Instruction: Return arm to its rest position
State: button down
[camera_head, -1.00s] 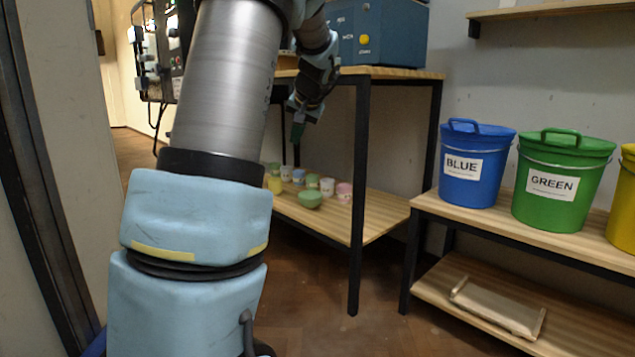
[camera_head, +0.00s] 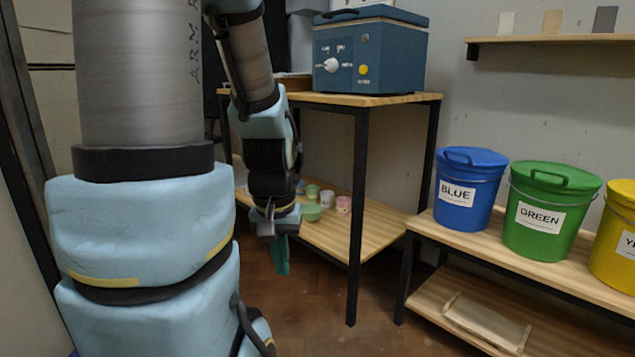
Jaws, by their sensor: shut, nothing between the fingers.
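My gripper (camera_head: 281,262) hangs at the end of my folded arm, left of the middle of the head view. Its teal fingers point down and look shut, with nothing held. It is in front of the wooden table's lower shelf (camera_head: 345,238), over the brown floor in the picture. My upper arm and shoulder fill the left side and hide part of the table.
A blue kiln-like box (camera_head: 395,60) stands on the tabletop (camera_head: 385,98). Small cups and a green bowl (camera_head: 311,212) stand on its lower shelf. Blue (camera_head: 468,190), green (camera_head: 550,212) and yellow (camera_head: 615,245) lidded buckets stand on the right bench. Floor (camera_head: 315,300) between is clear.

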notch_tip(320, 180, up, 34)
jog(key=p, duration=3.2)
jog(key=shift+f, duration=0.25)
